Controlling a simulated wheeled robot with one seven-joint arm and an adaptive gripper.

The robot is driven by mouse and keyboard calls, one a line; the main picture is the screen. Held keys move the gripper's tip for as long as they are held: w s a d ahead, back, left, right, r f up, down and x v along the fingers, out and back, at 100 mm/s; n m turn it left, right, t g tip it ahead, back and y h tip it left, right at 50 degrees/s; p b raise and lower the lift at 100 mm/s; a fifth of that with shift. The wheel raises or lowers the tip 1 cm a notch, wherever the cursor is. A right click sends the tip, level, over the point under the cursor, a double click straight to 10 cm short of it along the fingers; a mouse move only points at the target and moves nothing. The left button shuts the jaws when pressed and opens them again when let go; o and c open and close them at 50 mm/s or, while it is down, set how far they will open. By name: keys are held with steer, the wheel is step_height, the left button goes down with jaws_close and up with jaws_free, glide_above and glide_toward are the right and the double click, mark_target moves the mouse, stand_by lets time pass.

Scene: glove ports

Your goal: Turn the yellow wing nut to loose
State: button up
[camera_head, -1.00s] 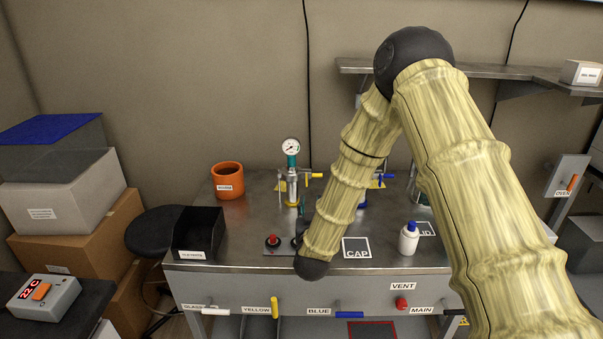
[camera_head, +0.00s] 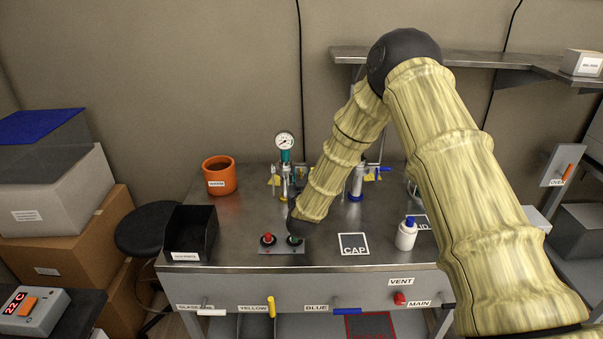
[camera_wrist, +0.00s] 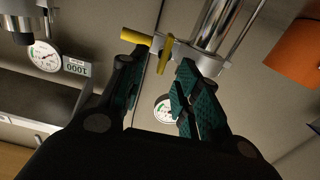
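A yellow wing nut (camera_wrist: 166,54) shows in the wrist view as a narrow upright piece on a metal fitting, with a round yellow handle end (camera_wrist: 136,37) beside it. My gripper (camera_wrist: 157,72) is open, its two teal-padded fingers apart. The wing nut lies just beyond the fingertips, nearer the right finger; I cannot tell whether they touch. In the head view a bit of yellow (camera_head: 275,180) shows by the fitting under the gauge (camera_head: 284,142). There my arm hides most of the gripper and the fitting's right side.
An orange cup (camera_head: 219,177) stands left of the gauge fitting. A black bin (camera_head: 189,235) and a button panel (camera_head: 283,246) lie nearer the front. A blue fitting (camera_head: 356,184) stands right of my forearm, and a white bottle (camera_head: 406,235) stands farther right. The bench front is fairly clear around the CAP square.

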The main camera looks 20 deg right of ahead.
steer(key=shift+x, duration=0.85)
jaws_close()
steer(key=shift+w+a+f+n+b, duration=0.1)
steer(key=shift+a+n+b, duration=0.05)
steer(key=shift+n, duration=1.15)
steer(key=shift+a+f+n+b, duration=0.1)
steer(key=shift+a+n+b, duration=0.1)
steer(key=shift+n, duration=1.1)
steer(key=shift+w+a+f+n+b, duration=0.1)
steer(key=shift+a+n+b, duration=0.05)
steer(key=shift+n, duration=1.15)
